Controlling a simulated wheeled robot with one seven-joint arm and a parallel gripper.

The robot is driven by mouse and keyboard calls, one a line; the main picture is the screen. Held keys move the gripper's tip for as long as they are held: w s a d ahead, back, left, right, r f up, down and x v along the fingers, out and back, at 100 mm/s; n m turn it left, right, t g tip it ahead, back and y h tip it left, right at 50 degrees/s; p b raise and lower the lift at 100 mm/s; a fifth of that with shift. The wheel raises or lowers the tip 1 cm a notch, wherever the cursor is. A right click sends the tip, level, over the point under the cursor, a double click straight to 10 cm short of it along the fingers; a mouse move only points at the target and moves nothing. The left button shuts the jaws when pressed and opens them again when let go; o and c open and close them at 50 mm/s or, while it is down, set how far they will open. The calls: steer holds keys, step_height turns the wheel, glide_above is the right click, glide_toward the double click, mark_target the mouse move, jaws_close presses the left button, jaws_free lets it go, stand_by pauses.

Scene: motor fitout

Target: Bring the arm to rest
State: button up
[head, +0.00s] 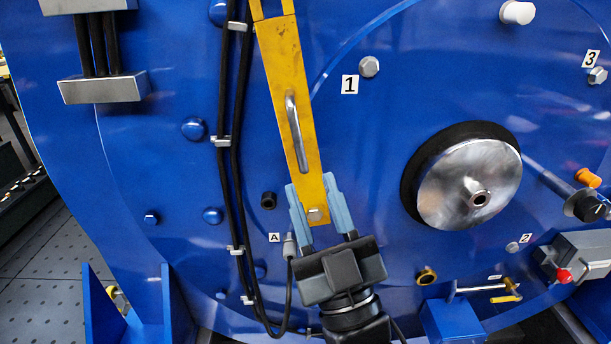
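My gripper (323,212) is in the lower middle of the head view, pointing up at the blue motor face (360,120). Its two light-blue fingers are spread apart, one on each side of the lower end of a yellow bar (285,75). The bar has a metal handle (294,120) and a bolt head (314,215) at its lower end. The bolt head shows between the fingers. I cannot tell whether the fingers touch the bar's edges.
Black cables (240,130) run down left of the bar to a connector (289,246) near label A. A round metal hub (470,185) juts out at right. A grey box with a red knob (564,275) is lower right. Open floor (50,265) shows at lower left.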

steer(key=shift+s+d+f, duration=0.15)
steer(key=shift+s+f, duration=0.3)
steer(key=shift+s, duration=0.05)
steer(key=s+d+f+m+g+h, duration=0.2)
steer(key=s+d+f+m+h, duration=0.15)
steer(key=s+d+f, duration=0.35)
steer(key=s+d+f+m+g+h, duration=0.1)
steer(key=s+d+f+g+h, duration=0.1)
steer(key=s, duration=0.7)
steer(key=s+d+f+m+g+h+p, duration=0.1)
steer(key=s+d+f+g+h, duration=0.1)
steer(key=s+d, duration=0.3)
steer(key=s+d+f+m+g+h+p, duration=0.1)
steer(key=s+d+f+g+h, duration=0.1)
steer(key=s, duration=1.1)
steer(key=shift+s+d+f+g, duration=0.2)
steer(key=shift+d+f+g, duration=0.1)
steer(key=shift+d+g, duration=0.75)
steer(key=shift+d+m, duration=0.2)
steer(key=shift+m, duration=0.05)
